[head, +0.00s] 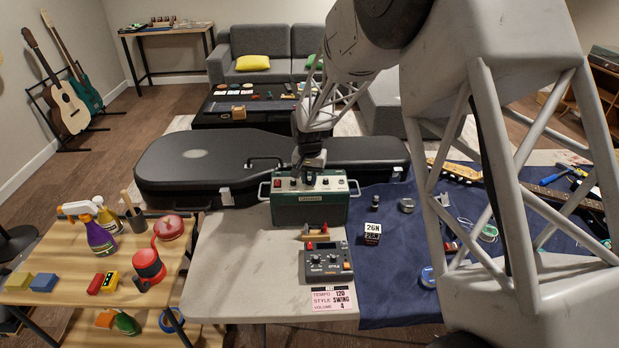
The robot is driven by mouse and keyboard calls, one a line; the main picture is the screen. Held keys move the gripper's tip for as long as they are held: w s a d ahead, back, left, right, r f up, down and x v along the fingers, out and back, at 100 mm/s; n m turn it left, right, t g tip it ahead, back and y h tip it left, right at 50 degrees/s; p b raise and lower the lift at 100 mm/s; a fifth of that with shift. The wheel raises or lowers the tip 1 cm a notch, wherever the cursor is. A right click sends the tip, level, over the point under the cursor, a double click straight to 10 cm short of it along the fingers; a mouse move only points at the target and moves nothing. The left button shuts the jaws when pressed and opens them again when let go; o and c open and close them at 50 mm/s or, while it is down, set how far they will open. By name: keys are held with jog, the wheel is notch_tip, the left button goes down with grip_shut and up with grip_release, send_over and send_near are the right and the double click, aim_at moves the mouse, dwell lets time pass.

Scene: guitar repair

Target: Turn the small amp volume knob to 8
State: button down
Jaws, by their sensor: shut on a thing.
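The small amp (311,214) is a green box with a pale control panel on top and handles at its sides. It stands upright at the back of the pale table. My gripper (309,178) points down at the middle of the amp's panel and is shut on a knob there. The knob is hidden behind the fingers, and its setting cannot be read. A few other small knobs and a red light show on the panel beside the gripper, too small to read.
A black guitar case (200,165) lies behind. A blue cloth (385,290) with tools is at right. Bare table (235,265) shows left.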

aim_at(310, 180)
jog(key=m, duration=0.6)
dwell(0.4)
jog(key=c, duration=1)
grip_release()
jog(key=shift+c, duration=0.2)
jog(key=shift+r, duration=0.1)
jog(key=shift+r, duration=3.85)
